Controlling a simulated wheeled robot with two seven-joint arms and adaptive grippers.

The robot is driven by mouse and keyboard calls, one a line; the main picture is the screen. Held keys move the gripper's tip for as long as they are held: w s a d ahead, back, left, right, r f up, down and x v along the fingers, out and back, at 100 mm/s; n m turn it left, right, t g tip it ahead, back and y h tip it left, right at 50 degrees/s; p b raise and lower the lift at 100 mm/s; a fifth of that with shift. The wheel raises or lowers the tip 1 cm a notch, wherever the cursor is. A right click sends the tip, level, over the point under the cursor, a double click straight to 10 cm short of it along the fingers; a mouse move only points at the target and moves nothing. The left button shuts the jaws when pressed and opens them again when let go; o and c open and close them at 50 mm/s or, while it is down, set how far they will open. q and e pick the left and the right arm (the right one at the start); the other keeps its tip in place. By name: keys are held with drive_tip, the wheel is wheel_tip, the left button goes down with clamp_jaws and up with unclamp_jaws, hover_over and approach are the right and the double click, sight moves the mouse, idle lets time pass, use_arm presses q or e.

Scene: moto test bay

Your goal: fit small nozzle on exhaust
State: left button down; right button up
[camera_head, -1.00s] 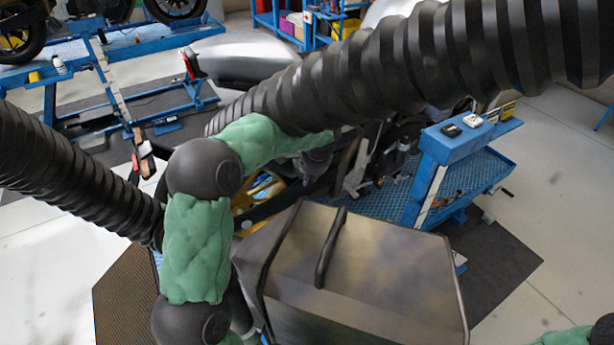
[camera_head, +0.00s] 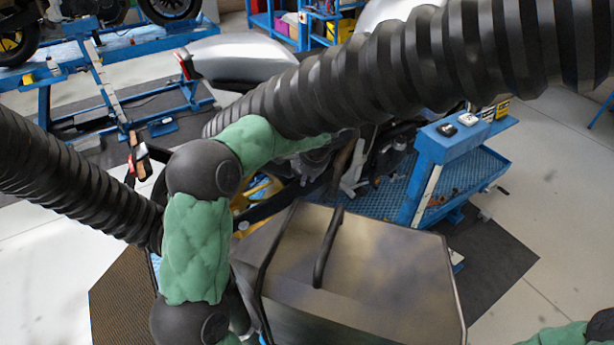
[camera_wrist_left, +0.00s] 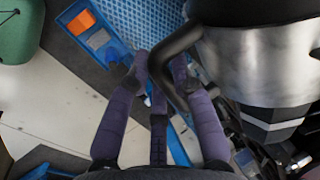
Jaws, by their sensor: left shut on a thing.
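My left gripper (camera_wrist_left: 160,78) is shut on a black bent handle (camera_wrist_left: 176,46) in the left wrist view. The handle joins a large black and silver cylinder (camera_wrist_left: 258,62), which appears to be the nozzle, at the right of that view. In the head view my left arm reaches up and right under a thick black ribbed hose (camera_head: 400,70). The gripper's fingertips are hard to make out there, among dark parts. I cannot pick out the exhaust. My right gripper is out of view.
A second ribbed hose (camera_head: 75,175) comes in from the left. A blue stand (camera_head: 445,140) with a mesh platform is right of centre. A silver bodywork part (camera_head: 240,62) shows behind the hose. A blue lift (camera_head: 110,50) stands at back left.

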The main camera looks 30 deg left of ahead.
use_arm(q)
drive_tip(key=c, duration=1)
unclamp_jaws()
drive_tip(key=shift+d+f, duration=0.1)
drive_tip(key=shift+d, duration=0.05)
drive_tip(key=shift+f, duration=0.1)
drive_tip(key=v, duration=1.2)
